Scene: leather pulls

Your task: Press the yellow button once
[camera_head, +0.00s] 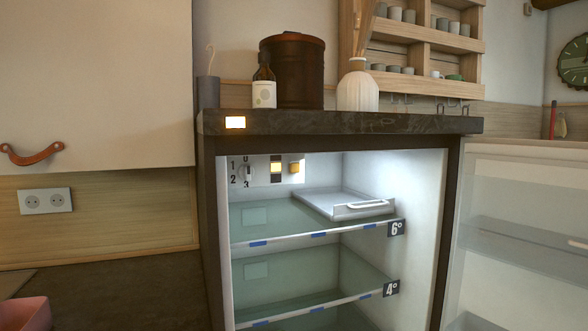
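A small yellow button (295,167) sits on the white control panel (262,172) at the top left inside the open fridge. To its left on the panel is a black strip with a lit yellow square (276,167). Further left is a dial (246,173) marked with numbers. Another glowing yellow-white square (235,122) is on the front edge of the dark top above the fridge. Neither of my grippers is in view, and nothing covers the button.
The fridge door (520,240) stands open at the right. Inside are glass shelves (300,228) and a flat tray (325,204). A bottle (264,92), a brown canister (292,70) and a white vase (357,90) stand on top. A pink object (25,314) is at lower left.

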